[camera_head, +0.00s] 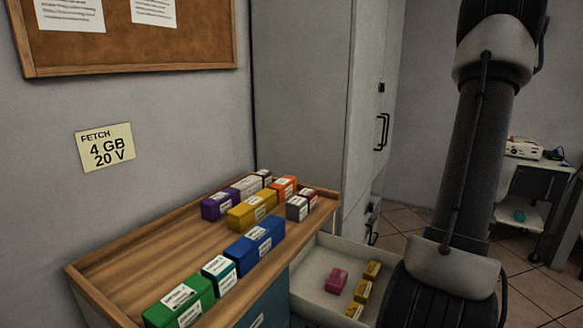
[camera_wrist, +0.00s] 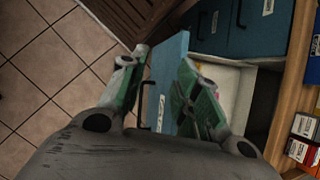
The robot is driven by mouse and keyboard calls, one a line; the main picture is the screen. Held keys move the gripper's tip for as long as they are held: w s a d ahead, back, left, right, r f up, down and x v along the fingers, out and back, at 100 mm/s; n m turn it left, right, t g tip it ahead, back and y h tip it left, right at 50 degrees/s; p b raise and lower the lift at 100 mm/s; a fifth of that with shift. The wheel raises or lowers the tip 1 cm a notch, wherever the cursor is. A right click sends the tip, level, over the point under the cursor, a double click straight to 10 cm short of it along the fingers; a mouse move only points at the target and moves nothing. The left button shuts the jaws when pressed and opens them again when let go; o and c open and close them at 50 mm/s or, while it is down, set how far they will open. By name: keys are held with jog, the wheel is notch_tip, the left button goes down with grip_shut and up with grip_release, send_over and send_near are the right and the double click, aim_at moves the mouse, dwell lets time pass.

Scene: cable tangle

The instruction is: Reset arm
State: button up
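My gripper (camera_wrist: 163,62) shows in the wrist view with its two green-and-grey fingers apart. The blue front of a pulled-out drawer (camera_wrist: 168,72) shows between and beyond the fingers, with a dark handle near the left finger. I see nothing held, though contact with the drawer front cannot be told. My arm (camera_head: 470,150) rises on the right of the head view; its gripper end is out of that view. The open drawer, white inside (camera_head: 312,285), holds a pink box (camera_head: 337,280) and several yellow boxes (camera_head: 372,270).
A wooden-topped cabinet (camera_head: 150,250) carries several labelled boxes, among them a blue one (camera_head: 255,245) and a green one (camera_head: 180,305). A note (camera_head: 105,147) on the wall reads "FETCH 4 GB 20 V". A tall grey cabinet (camera_head: 310,90) stands behind. Tiled floor (camera_wrist: 50,90) is clear on the left.

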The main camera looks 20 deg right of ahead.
jog(key=w+a+r+n+t+h, duration=0.3)
jog(key=a+r+n, duration=0.8)
jog(key=a+r, duration=0.9)
jog(key=a+t+h, duration=0.1)
jog(key=t+h, duration=0.1)
jog(key=shift+w+a+n+h, duration=0.2)
jog(key=shift+a+n+h, duration=0.1)
jog(key=shift+n+h, duration=0.1)
